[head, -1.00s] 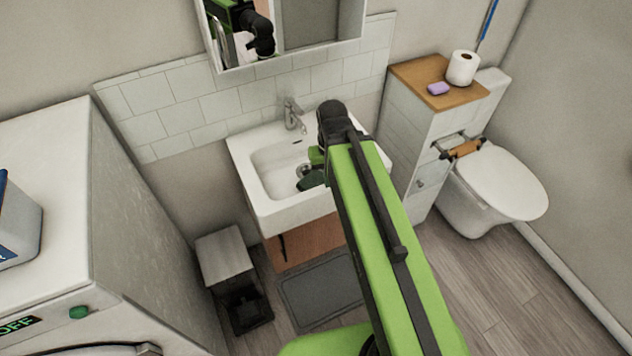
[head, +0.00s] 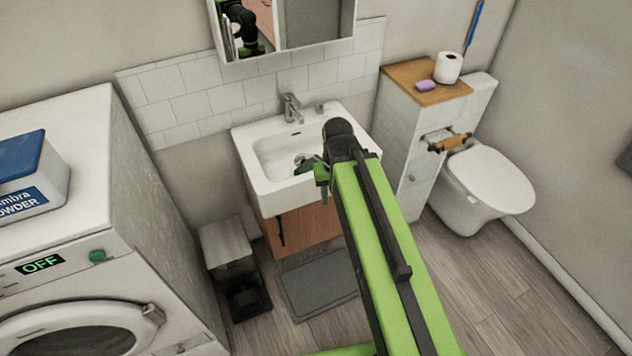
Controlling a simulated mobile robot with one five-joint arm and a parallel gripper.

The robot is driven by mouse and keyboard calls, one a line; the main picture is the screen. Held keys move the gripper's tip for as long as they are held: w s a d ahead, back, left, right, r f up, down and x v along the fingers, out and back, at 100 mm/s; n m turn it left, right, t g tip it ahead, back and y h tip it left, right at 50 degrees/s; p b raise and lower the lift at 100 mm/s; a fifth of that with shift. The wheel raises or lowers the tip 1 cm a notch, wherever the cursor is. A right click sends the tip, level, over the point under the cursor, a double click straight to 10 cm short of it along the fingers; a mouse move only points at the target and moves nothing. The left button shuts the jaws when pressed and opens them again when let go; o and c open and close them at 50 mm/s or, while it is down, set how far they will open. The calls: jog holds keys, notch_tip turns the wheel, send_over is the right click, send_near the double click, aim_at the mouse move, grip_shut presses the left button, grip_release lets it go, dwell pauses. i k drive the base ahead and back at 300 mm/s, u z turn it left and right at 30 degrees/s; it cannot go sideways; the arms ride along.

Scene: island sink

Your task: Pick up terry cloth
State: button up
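My gripper (head: 316,170) is at the end of my green and black arm, above the right part of the white sink (head: 262,165). It is small and partly hidden behind the arm's black end. I cannot tell whether its fingers are open or shut, or whether they touch anything. A dark green shape shows at the gripper, over the basin; I cannot tell whether it is a finger or cloth. I cannot make out a terry cloth for certain. A dark grey piece (head: 625,160) shows on the right wall, cut off by the picture's edge.
A washing machine (head: 150,200) with a powder box (head: 30,185) stands at left. A pedal bin (head: 236,265) and grey mat (head: 318,285) lie near the sink cabinet (head: 300,235). A narrow cabinet (head: 408,150) and toilet (head: 485,185) stand right. The floor at lower right is clear.

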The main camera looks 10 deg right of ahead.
aim_at(307, 166)
jog(key=z, duration=0.1)
jog(key=k, duration=0.2)
jog(key=u, duration=3.85)
jog(key=k, duration=2.1)
jog(key=z, duration=1)
jog(key=i, duration=1.5)
jog(key=u, duration=0.05)
